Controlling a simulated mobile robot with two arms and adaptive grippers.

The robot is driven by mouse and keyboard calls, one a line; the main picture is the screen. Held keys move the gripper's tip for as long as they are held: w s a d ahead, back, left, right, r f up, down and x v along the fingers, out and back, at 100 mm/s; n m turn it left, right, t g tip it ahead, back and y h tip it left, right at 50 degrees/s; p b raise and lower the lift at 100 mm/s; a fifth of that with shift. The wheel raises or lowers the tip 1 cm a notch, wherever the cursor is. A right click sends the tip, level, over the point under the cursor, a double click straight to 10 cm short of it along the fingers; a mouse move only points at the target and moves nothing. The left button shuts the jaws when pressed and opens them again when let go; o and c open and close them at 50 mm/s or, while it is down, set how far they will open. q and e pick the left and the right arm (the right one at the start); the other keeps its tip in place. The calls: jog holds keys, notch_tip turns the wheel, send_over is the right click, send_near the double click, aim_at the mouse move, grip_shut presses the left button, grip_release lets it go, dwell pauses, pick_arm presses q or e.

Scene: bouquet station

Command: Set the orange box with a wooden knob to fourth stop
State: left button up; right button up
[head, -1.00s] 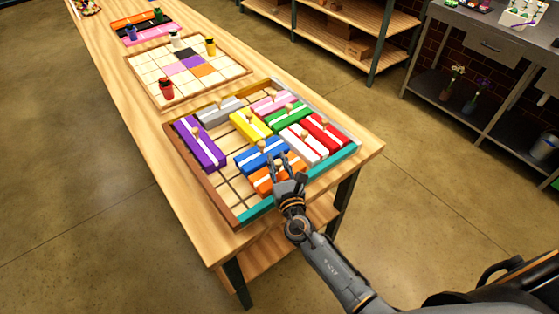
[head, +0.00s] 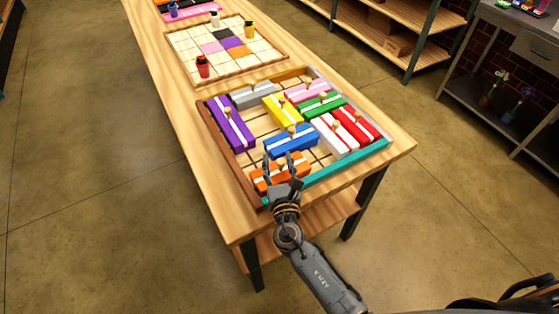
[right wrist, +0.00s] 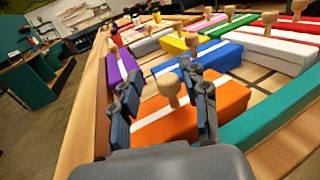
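The orange box (head: 266,186) has a white stripe and a wooden knob. It lies in the framed sliding tray (head: 344,165), by the teal front rail and close to the brown left rail. The right wrist view shows the box (right wrist: 150,132) and its knob (right wrist: 168,90) up close. My right gripper (head: 281,163) is over the box. Its fingers stand apart on either side of the knob, with the knob nearer the right finger; contact is unclear. My left gripper is not in view.
A blue box (head: 291,142) lies just behind the orange one, and a white box (head: 334,137) to the right. A purple box (head: 231,123) lies along the left rail. Bare slots show between purple and blue. A second board (head: 176,58) with pegs stands farther back.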

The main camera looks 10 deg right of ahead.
jog(key=shift+d, duration=0.15)
jog(key=shift+s, duration=0.2)
jog(key=s, duration=1.1)
jog(key=shift+s+a, duration=0.3)
jog(key=shift+a, duration=0.05)
